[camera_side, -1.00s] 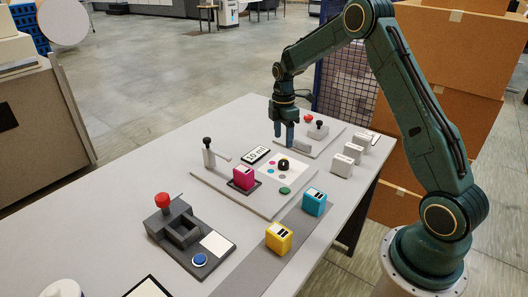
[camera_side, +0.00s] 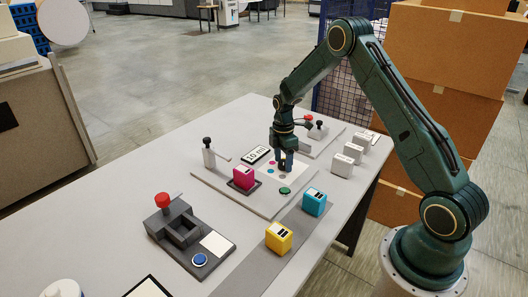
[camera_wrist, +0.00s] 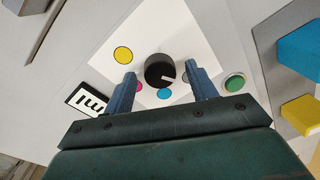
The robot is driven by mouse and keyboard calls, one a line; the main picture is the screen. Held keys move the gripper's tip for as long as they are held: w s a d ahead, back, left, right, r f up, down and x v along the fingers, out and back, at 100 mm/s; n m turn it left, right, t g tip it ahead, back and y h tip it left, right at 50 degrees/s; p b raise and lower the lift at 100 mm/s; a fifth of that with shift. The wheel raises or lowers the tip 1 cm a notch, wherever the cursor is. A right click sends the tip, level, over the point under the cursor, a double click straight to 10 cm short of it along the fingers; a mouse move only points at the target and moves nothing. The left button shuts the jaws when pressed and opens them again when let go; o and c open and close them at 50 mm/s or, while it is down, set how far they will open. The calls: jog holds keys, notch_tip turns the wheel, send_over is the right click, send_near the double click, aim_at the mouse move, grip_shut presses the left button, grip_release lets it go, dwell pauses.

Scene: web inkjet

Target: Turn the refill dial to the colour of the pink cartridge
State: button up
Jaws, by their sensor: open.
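The refill dial (camera_wrist: 158,68) is a round black knob on a white card (camera_wrist: 188,40). Its white pointer line faces right and slightly down in the wrist view, towards a grey dot (camera_wrist: 186,77) partly behind a finger. A yellow dot (camera_wrist: 123,54), a blue dot (camera_wrist: 164,94) and a partly hidden pink dot (camera_wrist: 138,87) also surround it. My gripper (camera_wrist: 161,74) is open, with a finger on either side of the dial; contact cannot be told. In the side view my gripper (camera_side: 282,162) hides the dial. The pink cartridge (camera_side: 243,178) sits on a dark pad left of it.
A green button (camera_side: 285,190) and a "10 ml" display (camera_side: 256,155) flank the card. Cyan (camera_side: 314,203) and yellow (camera_side: 278,238) cartridges stand in front. A lever post (camera_side: 208,155) stands left, white blocks (camera_side: 342,165) right, and a dark press (camera_side: 180,228) nearer the camera.

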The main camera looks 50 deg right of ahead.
jog(key=shift+c, duration=0.3)
jog(key=c, duration=0.9)
jog(key=shift+c, duration=0.2)
jog(key=shift+m, duration=0.4)
jog(key=m, duration=0.9)
jog(key=shift+d+m+y, duration=0.1)
jog(key=shift+m+y, duration=0.2)
jog(key=m+t, duration=0.1)
jog(key=m, duration=1.2)
jog(key=shift+s, duration=0.1)
jog(key=shift+m, duration=0.3)
